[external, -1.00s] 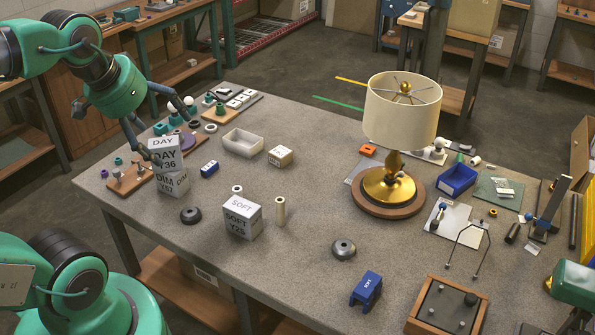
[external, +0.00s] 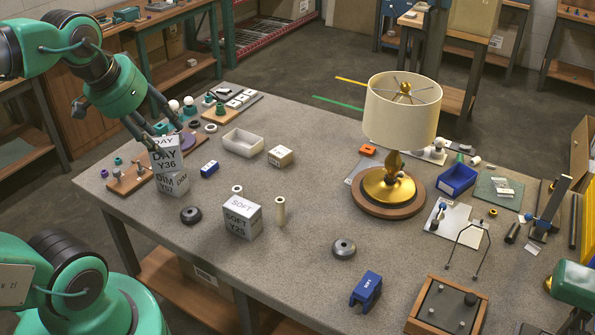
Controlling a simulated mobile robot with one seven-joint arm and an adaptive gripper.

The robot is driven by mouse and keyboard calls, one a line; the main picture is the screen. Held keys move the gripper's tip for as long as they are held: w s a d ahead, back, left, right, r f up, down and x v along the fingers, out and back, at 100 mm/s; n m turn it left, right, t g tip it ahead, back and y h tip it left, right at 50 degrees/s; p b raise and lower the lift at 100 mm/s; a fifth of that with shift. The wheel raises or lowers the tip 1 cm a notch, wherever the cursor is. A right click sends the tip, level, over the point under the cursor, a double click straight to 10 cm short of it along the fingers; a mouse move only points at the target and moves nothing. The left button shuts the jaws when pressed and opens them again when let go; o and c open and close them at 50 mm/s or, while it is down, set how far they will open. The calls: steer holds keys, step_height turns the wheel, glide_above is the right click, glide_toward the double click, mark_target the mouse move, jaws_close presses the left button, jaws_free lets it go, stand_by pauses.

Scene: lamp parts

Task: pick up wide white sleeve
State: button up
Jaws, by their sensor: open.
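A short white ring-like sleeve (external: 237,190) stands on the table behind the SOFT box. A taller, narrower cream cylinder (external: 280,211) stands upright to the right of that box. I cannot tell for sure which white piece is the wide sleeve; another small white ring (external: 475,160) lies near the blue bin. My gripper (external: 167,140) is open at the table's left end, pointing down, beside the DAY box (external: 166,160). Its fingers overlap the box's top in the picture; contact is unclear. It is well to the left of the sleeve behind the SOFT box and appears empty.
The DAY box sits on the DIM box (external: 173,183). The SOFT box (external: 242,217) hides part of the table. A lamp (external: 402,110), blue bin (external: 458,181) and wooden tray (external: 447,307) stand to the right. The table's middle is mostly clear.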

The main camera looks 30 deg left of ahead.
steer(key=w+a+f+m+g, duration=0.1)
steer(key=w+f, duration=0.2)
steer(key=w, duration=0.4)
steer(key=w+a+f+g+p, duration=0.1)
steer(key=w+a+f, duration=0.15)
steer(key=w, duration=0.45)
steer(key=w+a+f+m+g, duration=0.1)
steer(key=w+f, duration=0.3)
steer(key=w, duration=0.3)
steer(key=w+a+f+g, duration=0.1)
steer(key=w+f, duration=0.2)
steer(key=f, duration=0.4)
steer(key=w+a+f+p, duration=0.1)
steer(key=w+a+f, duration=0.1)
steer(key=w+f, duration=0.2)
steer(key=w+a+f+m+g, duration=0.1)
steer(key=w+f, duration=0.3)
steer(key=f, duration=0.6)
steer(key=shift+a+f+g, duration=0.15)
steer(key=shift+a+g, duration=0.15)
steer(key=shift+a, duration=0.1)
glide_above(237, 189)
step_height(237, 189, down, 7)
steer(key=shift+f, duration=0.8)
